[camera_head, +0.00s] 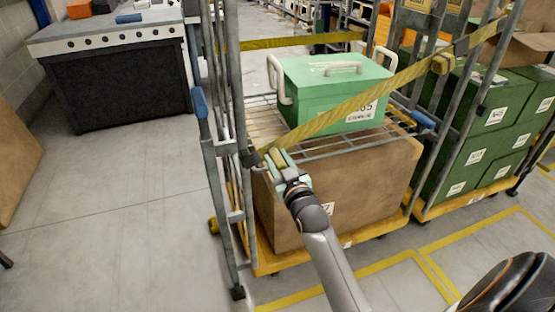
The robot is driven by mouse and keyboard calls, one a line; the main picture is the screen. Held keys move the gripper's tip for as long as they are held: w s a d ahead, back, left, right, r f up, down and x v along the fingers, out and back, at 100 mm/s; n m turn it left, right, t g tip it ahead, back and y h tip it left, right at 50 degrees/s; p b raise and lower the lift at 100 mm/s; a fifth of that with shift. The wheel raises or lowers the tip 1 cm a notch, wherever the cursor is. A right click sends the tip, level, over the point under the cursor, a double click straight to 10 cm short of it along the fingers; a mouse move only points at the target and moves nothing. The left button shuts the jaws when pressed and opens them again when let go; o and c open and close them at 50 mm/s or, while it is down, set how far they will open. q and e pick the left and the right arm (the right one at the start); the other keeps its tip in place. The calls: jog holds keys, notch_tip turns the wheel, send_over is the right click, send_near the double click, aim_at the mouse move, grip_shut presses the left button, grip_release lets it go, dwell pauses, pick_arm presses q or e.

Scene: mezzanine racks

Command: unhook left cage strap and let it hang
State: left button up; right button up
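The left cage (229,172) is a grey tube roll cage on a yellow base. Its yellow strap (345,108) runs taut across the open front, from the left post up to the right post. The strap's lower left end is at the left post, by a dark fitting (249,158). My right gripper (277,158) is at this end, with its pale fingers close on both sides of the yellow end piece. The hook itself is partly hidden by the fingers. My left gripper is not in view.
Inside the cage a green case (328,88) sits on a wire shelf (335,148) above a large brown box (350,185). A second cage with green boxes (497,110) stands at right. A dark workbench (118,80) stands back left. The floor (110,200) left of the cage is clear.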

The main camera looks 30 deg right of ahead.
grip_shut()
dwell(1.0)
